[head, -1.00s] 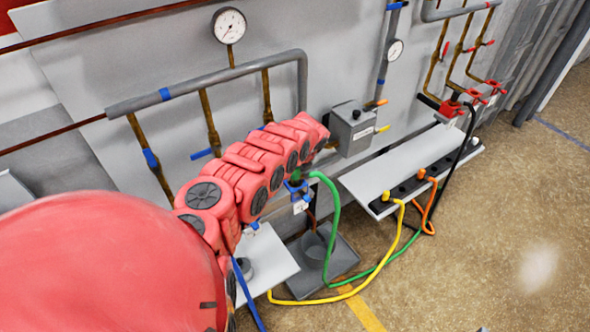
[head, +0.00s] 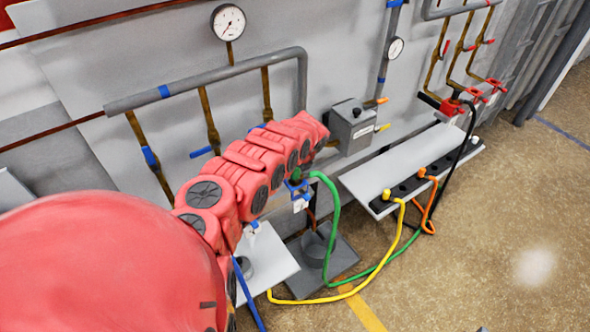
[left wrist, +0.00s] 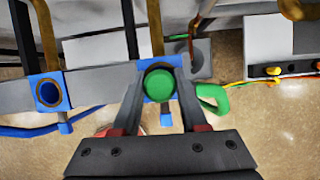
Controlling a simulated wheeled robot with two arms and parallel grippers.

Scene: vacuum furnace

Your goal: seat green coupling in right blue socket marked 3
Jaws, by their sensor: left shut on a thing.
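The green coupling (left wrist: 160,85) sits between the two fingers of my left gripper (left wrist: 159,80), which is shut on it. In the left wrist view it covers the middle of the right blue socket (left wrist: 152,67), so I cannot tell how deep it sits. In the head view the green coupling (head: 295,175) is at the top of the blue socket (head: 297,188), above a white tag (head: 300,204) whose mark is too small to read. My red left arm hides most of the gripper there. The green hose (head: 335,200) runs down from the coupling. My right gripper is not in view.
Another blue socket (left wrist: 48,92), open and empty, is at the left on the same pipe. A grey box (head: 352,128) is on the wall. A shelf (head: 380,170) carries yellow (head: 387,194) and orange (head: 422,173) couplings. Yellow and blue hoses lie below.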

